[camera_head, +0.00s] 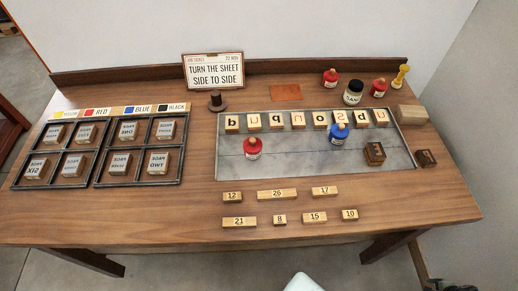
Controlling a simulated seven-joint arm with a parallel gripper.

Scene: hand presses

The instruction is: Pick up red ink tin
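One red container (252,148) stands upright on the left part of the grey metal plate (290,165). Another red container (330,79) stands at the back of the table, and a third red container (378,88) stands to its right, past a black-and-white jar (353,94). Which of them is the red ink tin I cannot tell from labels, as these are too small to read. My gripper's fingers are not visible; only a pale rounded shape shows at the bottom edge, in front of the table.
A blue container (339,134), letter blocks (276,121) and a dark brown block (374,153) are on the plate. Numbered wooden blocks (277,195) lie in front. Black-framed trays (98,160) hold stamps at left. A sign (213,70) stands behind. The table's front strip is clear.

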